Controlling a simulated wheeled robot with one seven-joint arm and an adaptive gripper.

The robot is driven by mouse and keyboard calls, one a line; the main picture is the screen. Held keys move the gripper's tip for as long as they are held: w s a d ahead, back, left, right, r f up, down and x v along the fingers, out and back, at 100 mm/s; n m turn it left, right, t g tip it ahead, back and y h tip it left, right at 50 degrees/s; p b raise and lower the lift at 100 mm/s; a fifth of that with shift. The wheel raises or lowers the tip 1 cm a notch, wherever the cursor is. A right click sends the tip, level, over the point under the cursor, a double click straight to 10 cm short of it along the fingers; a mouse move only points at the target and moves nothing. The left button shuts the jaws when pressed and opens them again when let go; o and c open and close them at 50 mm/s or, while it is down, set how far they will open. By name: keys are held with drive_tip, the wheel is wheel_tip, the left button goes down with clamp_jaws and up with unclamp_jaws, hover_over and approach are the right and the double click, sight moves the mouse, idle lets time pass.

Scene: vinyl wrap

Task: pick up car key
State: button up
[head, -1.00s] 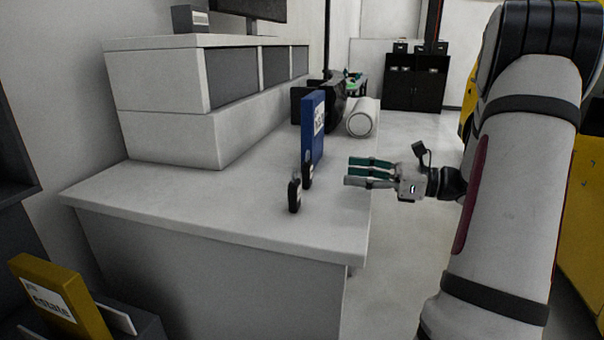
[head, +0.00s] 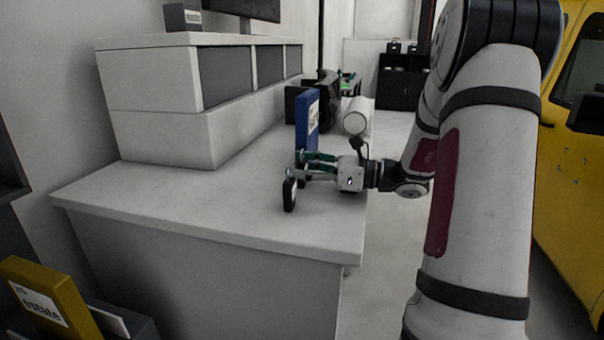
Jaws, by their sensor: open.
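A dark car key (head: 289,194) stands upright near the front of the white counter. A second dark key-like item stood just behind it earlier; my gripper now hides most of it. My gripper (head: 298,165) is open and level over the counter, its fingers pointing left. The fingertips are just behind and above the front key. In this view I cannot tell whether they touch either key or reach around the one behind.
A blue binder (head: 306,120) stands close behind my fingers. A white roll (head: 356,117) and black items lie further back. The white counter (head: 200,195) is clear left of the key. A yellow binder (head: 48,300) is at lower left.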

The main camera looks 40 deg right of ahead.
sight(302, 153)
drive_tip(key=c, duration=1.2)
drive_tip(key=shift+r, duration=0.55)
drive_tip(key=r, duration=0.2)
drive_tip(key=shift+s+a+r+p, duration=0.15)
drive_tip(key=shift+s+r+p, duration=0.15)
drive_tip(key=shift+s, duration=0.1)
drive_tip(key=s+a, duration=0.2)
drive_tip(key=s, duration=0.2)
drive_tip(key=s+a+r, duration=0.1)
drive_tip(key=s+a, duration=0.1)
drive_tip(key=s, duration=0.3)
drive_tip(key=s+a+p, duration=0.1)
drive_tip(key=s+a, duration=0.1)
drive_tip(key=s, duration=0.3)
drive_tip(key=shift+r, duration=0.15)
